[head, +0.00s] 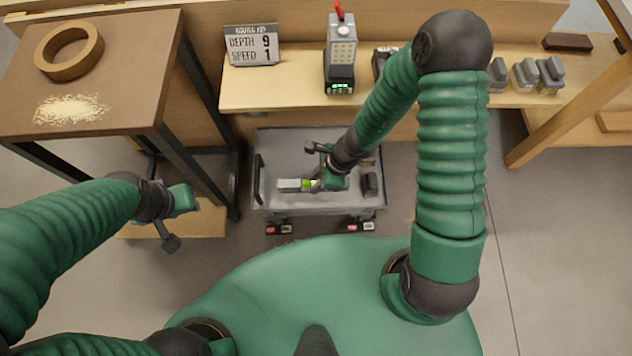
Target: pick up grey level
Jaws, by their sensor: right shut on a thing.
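The grey level (290,185) is a short light-grey bar with a bright yellow-green vial. It lies over the grey cart top in the middle of the head view. My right gripper (319,183) is shut on its right end, which the gripper partly hides. I cannot tell whether the level touches the cart top or is just above it. My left gripper (182,207) hangs at the left, well away from the level, beside the brown table. Its fingers are too unclear to tell open from shut, and I see nothing in it.
The grey cart (300,142) has a dark block (370,184) at its right. Behind it, a wooden bench (262,92) holds a sign (251,50), a lamp-like device (341,60) and several grey tools. A brown table (120,65) with a ring (69,50) stands left.

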